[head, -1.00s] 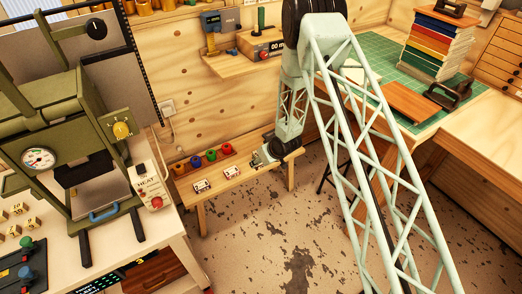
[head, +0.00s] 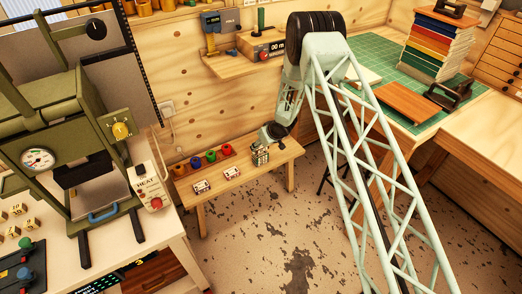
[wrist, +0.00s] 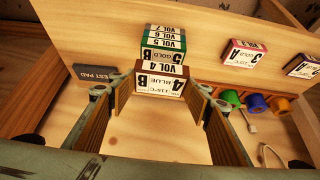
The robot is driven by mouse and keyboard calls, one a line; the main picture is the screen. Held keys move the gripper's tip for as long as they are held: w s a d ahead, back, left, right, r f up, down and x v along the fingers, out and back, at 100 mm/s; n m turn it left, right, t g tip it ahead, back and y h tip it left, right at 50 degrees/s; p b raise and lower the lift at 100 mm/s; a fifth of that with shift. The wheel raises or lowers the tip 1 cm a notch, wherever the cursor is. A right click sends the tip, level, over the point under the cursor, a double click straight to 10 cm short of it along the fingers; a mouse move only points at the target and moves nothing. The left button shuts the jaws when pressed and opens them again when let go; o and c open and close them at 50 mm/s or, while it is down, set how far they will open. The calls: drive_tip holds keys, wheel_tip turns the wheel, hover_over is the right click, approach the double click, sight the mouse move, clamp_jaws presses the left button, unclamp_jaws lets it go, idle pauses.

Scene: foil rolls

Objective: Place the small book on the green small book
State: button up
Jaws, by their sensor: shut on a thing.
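My gripper (wrist: 160,90) is shut on the brown small book marked VOL 4 (wrist: 162,83), which sits between the fingertips. The green small book marked VOL 5 (wrist: 163,56) shows just beyond it in the wrist view, with VOL 6 and VOL 7 (wrist: 167,30) behind. I cannot tell whether the brown book touches the green one. In the head view my gripper (head: 264,143) is over the right part of the low bench, at a small stack (head: 260,155); single books are too small to read there.
A dark test pad (wrist: 95,74) lies left in the wrist view. The green press (head: 75,140) stands left; the wooden wall is behind.

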sight(262, 148)
drive_tip(key=shift+w, duration=0.1)
idle(0.3)
drive_tip(key=shift+f+b, duration=0.55)
drive_tip(key=shift+f, duration=1.2)
drive_tip(key=shift+f, duration=0.15)
drive_tip(key=o, duration=0.9)
drive_tip(key=shift+p+v, duration=0.8)
drive_tip(key=shift+v, duration=5.3)
